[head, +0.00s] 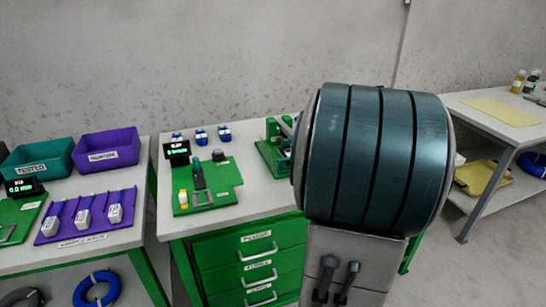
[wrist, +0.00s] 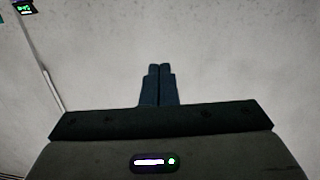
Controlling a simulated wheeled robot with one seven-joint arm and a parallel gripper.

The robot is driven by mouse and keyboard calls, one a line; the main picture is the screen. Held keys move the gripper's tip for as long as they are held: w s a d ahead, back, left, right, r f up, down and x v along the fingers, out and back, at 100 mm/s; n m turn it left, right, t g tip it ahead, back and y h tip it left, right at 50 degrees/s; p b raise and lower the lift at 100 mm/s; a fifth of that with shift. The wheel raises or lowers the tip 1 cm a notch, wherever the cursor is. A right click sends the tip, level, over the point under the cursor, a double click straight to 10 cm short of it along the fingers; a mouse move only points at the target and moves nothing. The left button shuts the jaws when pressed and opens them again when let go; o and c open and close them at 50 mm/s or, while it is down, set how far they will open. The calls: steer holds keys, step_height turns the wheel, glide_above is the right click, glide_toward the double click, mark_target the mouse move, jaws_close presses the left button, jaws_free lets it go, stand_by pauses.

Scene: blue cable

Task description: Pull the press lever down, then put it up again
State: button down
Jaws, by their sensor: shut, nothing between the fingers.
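A green plate (head: 212,186) on the middle table carries a small fixture with a dark upright lever-like part (head: 199,180). A green frame (head: 272,146) stands farther right on the same table, partly hidden behind my arm. I cannot tell for sure which of these is the press, or how its lever stands. My gripper shows in the wrist view (wrist: 160,70), its two dark fingers together and empty before a plain pale surface. Nothing touches the fingertips. My gripper cannot be made out in the head view, where my large teal arm link fills the right middle.
A black display (head: 177,149) and several blue-and-white parts (head: 200,136) stand at the table's back. The left table holds a green bin (head: 40,158), a purple bin (head: 106,149) and a purple rack (head: 86,217). Another table (head: 498,118) stands at the right.

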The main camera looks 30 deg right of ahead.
step_height(320, 180, down, 4)
steer(key=s+d+t+y+b, duration=0.1)
steer(key=d+t+b, duration=0.1)
steer(key=b, duration=0.1)
steer(key=x, duration=1)
steer(key=shift+d+f, duration=0.2)
steer(key=shift+s+a+f, duration=0.1)
steer(key=shift+s+f, duration=0.15)
steer(key=shift+f, duration=0.4)
steer(key=shift+s+f, duration=0.3)
steer(key=shift+f, duration=0.3)
steer(key=shift+s+a+f, duration=0.1)
steer(key=shift+s+f, duration=0.15)
steer(key=shift+f, duration=0.4)
steer(key=f+b, duration=0.1)
steer(key=b, duration=0.3)
steer(key=shift+s+f, duration=0.1)
steer(key=shift+f, duration=0.25)
steer(key=shift+r, duration=0.15)
